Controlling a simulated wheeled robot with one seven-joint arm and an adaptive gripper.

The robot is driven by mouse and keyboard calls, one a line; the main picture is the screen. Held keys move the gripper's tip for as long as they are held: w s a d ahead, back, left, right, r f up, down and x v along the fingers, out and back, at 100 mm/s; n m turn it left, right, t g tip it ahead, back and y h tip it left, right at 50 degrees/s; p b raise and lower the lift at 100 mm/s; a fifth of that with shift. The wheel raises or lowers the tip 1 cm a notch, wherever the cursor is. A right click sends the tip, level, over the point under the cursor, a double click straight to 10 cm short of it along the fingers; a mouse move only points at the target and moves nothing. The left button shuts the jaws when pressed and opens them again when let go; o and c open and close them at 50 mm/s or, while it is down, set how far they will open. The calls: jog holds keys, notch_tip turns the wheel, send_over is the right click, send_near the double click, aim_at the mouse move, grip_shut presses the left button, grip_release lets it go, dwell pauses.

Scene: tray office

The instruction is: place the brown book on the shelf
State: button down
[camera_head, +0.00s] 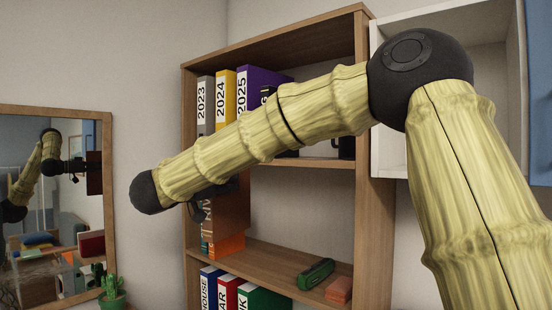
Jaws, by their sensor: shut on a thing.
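The brown book (232,212) is upright at the left of the shelf's middle compartment, below my forearm. Its upper part is hidden by my arm. My gripper (227,187) is mostly hidden behind my wrist; only small dark parts show. It is shut on the brown book, and the mirror also shows a brown slab at its jaws. The wooden shelf (365,215) stands behind. I cannot tell how far inside it the book is or whether it touches the board.
An orange book (226,246) and other spines are close to the brown book. A green stapler (315,273) and a pinkish block (339,290) lie on the board, right. Binders (222,95) stand above. A mirror (107,215) and cactus (112,290) are left.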

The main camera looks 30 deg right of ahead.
jog(key=s+d+r+m+g, duration=0.1)
jog(key=s+d+r, duration=0.1)
jog(key=r, duration=0.5)
jog(key=s+d+r+h+p, duration=0.1)
jog(key=s+d+r, duration=0.15)
jog(key=r, duration=0.45)
jog(key=s+d+r+m+g, duration=0.1)
jog(key=s+d+r, duration=0.1)
jog(key=r, duration=0.5)
jog(key=s+d+r+p, duration=0.1)
jog(key=s+d+r, duration=0.3)
jog(key=d, duration=0.4)
jog(key=w+d+f+p, duration=0.2)
jog(key=w+d+p, duration=0.2)
jog(key=w+d, duration=0.1)
jog(key=w+d+f+p, duration=0.2)
jog(key=w+d+p, duration=0.2)
jog(key=w, duration=0.3)
jog(key=shift+w+d+f+g+h+p, duration=0.3)
jog(key=shift+d+g+p, duration=0.1)
jog(key=shift+p, duration=0.15)
jog(key=shift+f, duration=0.1)
jog(key=c, duration=1.1)
grip_release()
jog(key=shift+s, duration=0.1)
jog(key=shift+o, duration=0.2)
